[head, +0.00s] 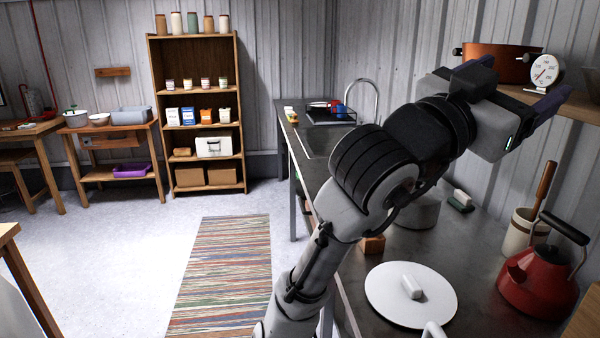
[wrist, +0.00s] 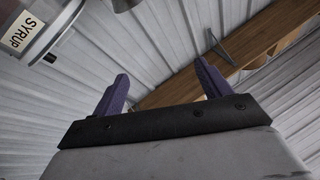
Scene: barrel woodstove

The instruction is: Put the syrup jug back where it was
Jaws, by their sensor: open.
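The syrup jug (wrist: 45,44) shows at the upper left of the wrist view, cut off by the frame. It has a pale label reading SYRUP and a greyish body. What it rests on is not visible. I cannot make it out in the head view. My gripper (head: 528,78) is raised at the upper right of the head view, by the wall shelf (head: 580,110). In the wrist view my gripper (wrist: 162,67) has its purple fingers apart, with only wall and shelf seen between them. The jug is apart from the fingers, off to their left.
A copper pot (head: 495,62) and a round dial (head: 545,70) are on the shelf, close to my gripper. A red kettle (head: 540,280), a utensil crock (head: 522,232) and a white lid (head: 385,296) are on the dark counter. A bookcase (head: 240,120) stands at the back.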

